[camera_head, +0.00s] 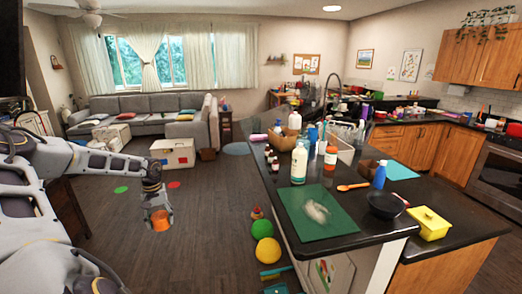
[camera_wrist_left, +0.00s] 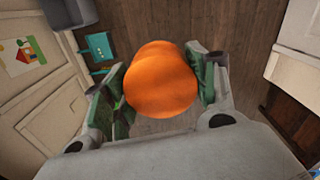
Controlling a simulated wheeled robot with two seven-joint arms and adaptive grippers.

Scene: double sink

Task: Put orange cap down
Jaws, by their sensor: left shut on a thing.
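The orange cap (camera_head: 160,221) is held between the fingers of my left gripper (camera_head: 160,212), in the air over the dark wood floor, left of the island counter. In the left wrist view the orange cap (camera_wrist_left: 160,82) fills the middle, with the green-padded fingers of the left gripper (camera_wrist_left: 162,92) on both sides of it. The left gripper is shut on it. My right gripper is not in view.
The island counter (camera_head: 345,252) holds a green mat (camera_head: 315,210), bottles, a black bowl (camera_head: 385,204) and a yellow box (camera_head: 428,223). Green and yellow balls (camera_head: 267,250) lie on the floor beside it. A white chest (camera_head: 173,153) stands farther back. Open floor surrounds the gripper.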

